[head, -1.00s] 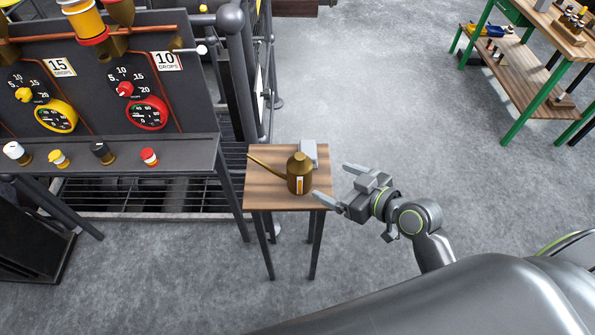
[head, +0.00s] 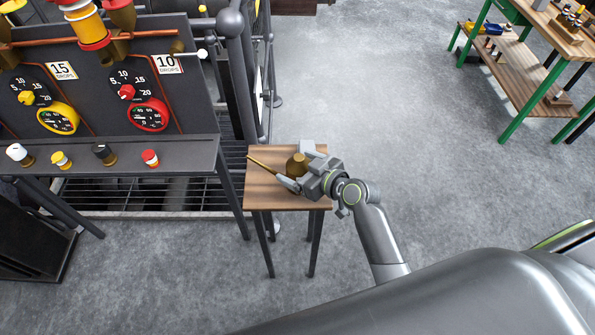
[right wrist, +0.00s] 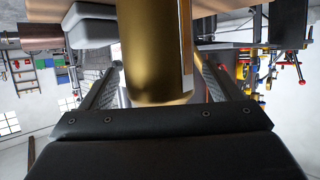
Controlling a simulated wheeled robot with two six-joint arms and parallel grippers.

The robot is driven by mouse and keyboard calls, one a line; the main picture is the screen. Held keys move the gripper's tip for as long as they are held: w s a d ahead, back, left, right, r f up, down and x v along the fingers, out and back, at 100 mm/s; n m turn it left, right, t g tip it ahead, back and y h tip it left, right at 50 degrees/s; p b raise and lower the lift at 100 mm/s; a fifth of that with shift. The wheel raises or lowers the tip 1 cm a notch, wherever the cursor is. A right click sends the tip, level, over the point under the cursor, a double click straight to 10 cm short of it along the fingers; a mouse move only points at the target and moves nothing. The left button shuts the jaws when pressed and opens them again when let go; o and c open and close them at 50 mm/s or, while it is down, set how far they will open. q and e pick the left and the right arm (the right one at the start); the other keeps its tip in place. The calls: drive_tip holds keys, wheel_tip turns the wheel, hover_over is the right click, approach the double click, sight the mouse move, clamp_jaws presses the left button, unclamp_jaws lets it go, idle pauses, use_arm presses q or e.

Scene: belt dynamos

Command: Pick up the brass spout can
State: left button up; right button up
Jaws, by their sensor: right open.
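The brass spout can (head: 296,164) stands on a small wooden side table (head: 262,196), its long spout pointing left. My right gripper (head: 293,168) is open, with its fingers around the can's body, one at the near side and one toward the far side. The gripper hides much of the can in the head view. In the right wrist view the can's brass body (right wrist: 155,60) fills the space between the two open fingers (right wrist: 160,85). I cannot tell whether the fingers touch it. My left gripper is not in view.
A dark panel (head: 100,80) with gauges and knobs stands left. A green-legged workbench (head: 525,85) is at the upper right. The floor between is clear.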

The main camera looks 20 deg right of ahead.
drive_tip(key=shift+w+a+f, duration=0.1)
drive_tip(key=shift+w+a, duration=0.05)
drive_tip(key=shift+w, duration=0.05)
drive_tip(key=c, duration=1.3)
wheel_tip(320, 180, up, 10)
drive_tip(key=shift+r+p, duration=0.1)
drive_tip(key=shift+p, duration=0.3)
